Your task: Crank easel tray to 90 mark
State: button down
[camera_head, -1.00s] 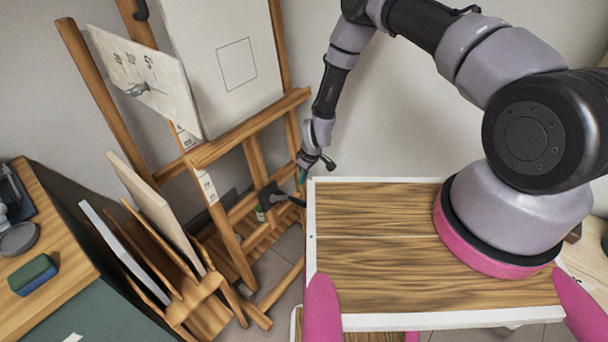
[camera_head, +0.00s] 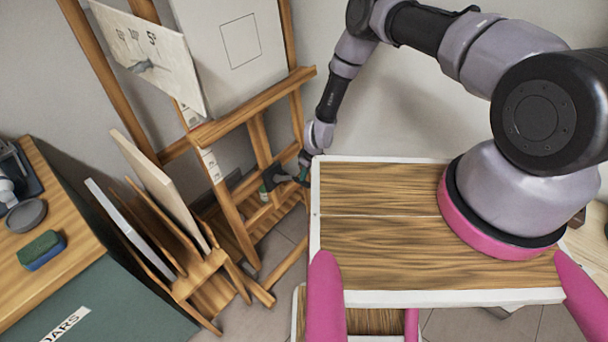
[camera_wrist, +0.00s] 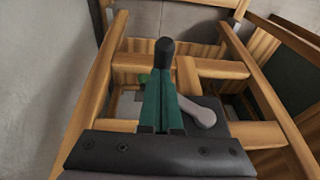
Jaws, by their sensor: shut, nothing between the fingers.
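The wooden easel (camera_head: 262,140) stands left of my arm, with its tray ledge (camera_head: 250,107) across the front under a canvas. White scale strips (camera_head: 211,165) with marks run along its left post; the numbers are too small to read. A dark crank mechanism (camera_head: 272,178) sits low on the easel. In the wrist view, a black crank knob (camera_wrist: 165,50) stands just past the fingertips, with a grey lever (camera_wrist: 197,110) at the right. My gripper (camera_wrist: 162,90) has its green fingers shut and empty, close to the knob; I cannot tell if they touch. It also shows in the head view (camera_head: 301,177).
A wooden rack (camera_head: 185,270) with boards stands front left of the easel. A green cabinet (camera_head: 120,300) with a wooden top carries a sponge block (camera_head: 40,250) and a round grey dish (camera_head: 26,215). The wall (camera_head: 400,125) is close behind my arm.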

aim_at(304, 182)
jog(key=shift+s+d+f+m+g+y, duration=0.15)
jog(key=shift+f+m+g+y, duration=0.15)
jog(key=shift+f+g+y, duration=0.45)
jog(key=shift+s+a+f+m+g+y, duration=0.1)
jog(key=shift+s+f+m+g+y, duration=0.1)
jog(key=shift+f+g+y, duration=0.25)
jog(key=shift+s+a+f+m+g+y, duration=0.1)
jog(key=shift+s+f+m+g+y, duration=0.15)
jog(key=shift+f+g, duration=0.25)
jog(key=shift+s+a+f, duration=0.3)
jog(key=shift+s+f, duration=0.3)
jog(key=shift+f, duration=0.05)
jog(key=shift+s+a+f, duration=0.3)
jog(key=shift+s+f, duration=0.3)
jog(key=shift+f, duration=0.05)
jog(key=shift+s+f, duration=0.1)
jog(key=shift+s, duration=0.05)
jog(key=v, duration=1.1)
jog(key=shift+a+r, duration=0.25)
